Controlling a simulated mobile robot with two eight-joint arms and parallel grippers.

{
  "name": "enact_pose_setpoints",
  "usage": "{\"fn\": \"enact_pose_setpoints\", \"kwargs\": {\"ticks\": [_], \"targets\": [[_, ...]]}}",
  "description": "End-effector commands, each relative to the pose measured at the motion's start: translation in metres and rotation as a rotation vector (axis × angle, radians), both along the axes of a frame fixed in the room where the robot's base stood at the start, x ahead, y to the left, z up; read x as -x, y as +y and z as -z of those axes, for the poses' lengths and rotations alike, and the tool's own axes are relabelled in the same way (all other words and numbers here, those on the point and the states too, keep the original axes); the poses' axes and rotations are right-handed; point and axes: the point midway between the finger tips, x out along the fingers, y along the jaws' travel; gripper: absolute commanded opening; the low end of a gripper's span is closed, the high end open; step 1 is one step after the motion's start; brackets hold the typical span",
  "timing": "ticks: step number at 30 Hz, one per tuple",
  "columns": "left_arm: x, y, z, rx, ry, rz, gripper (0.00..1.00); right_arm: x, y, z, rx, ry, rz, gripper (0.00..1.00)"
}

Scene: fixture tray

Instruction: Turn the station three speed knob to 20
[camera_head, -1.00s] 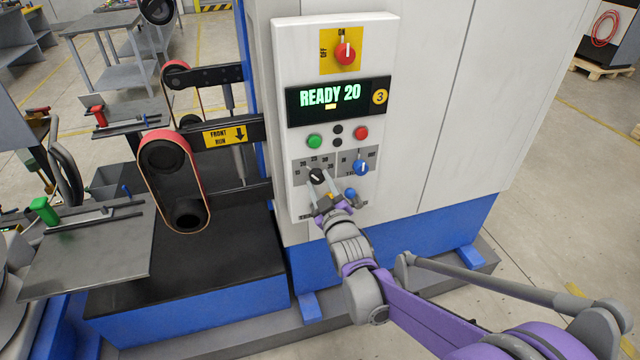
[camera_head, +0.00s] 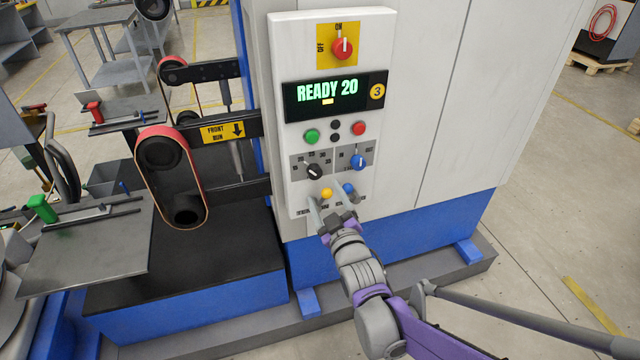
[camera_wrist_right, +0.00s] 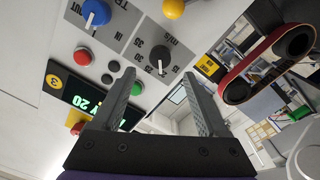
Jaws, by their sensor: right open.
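The black speed knob (camera_head: 314,172) sits on the grey scale at the lower left of the station three panel (camera_head: 284,85). In the right wrist view the knob (camera_wrist_right: 160,54) shows its white pointer line among the printed numbers, beyond the fingertips. The display (camera_head: 335,97) reads "READY 20" beside a yellow round 3. My right gripper (camera_head: 325,204) is open and empty, just below the knob and apart from it. In the right wrist view its two fingers (camera_wrist_right: 158,83) are spread wide. My left gripper is not in view.
A blue knob (camera_head: 358,161) is right of the speed knob. Green (camera_head: 312,136) and red (camera_head: 359,128) buttons are above. A belt grinder (camera_head: 170,175) stands left of the panel.

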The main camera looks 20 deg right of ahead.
Motion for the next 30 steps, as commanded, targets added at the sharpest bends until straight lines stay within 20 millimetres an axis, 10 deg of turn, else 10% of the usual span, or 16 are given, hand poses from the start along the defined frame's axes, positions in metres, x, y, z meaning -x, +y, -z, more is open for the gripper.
{"fn": "enact_pose_setpoints", "kwargs": {"ticks": [7,30], "targets": [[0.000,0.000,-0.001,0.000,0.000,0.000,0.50,0.036,-0.001,0.000,0.001,0.000,0.000,0.76],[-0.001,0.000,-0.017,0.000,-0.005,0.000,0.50,0.058,-0.003,0.000,-0.060,0.132,0.015,0.76]]}}
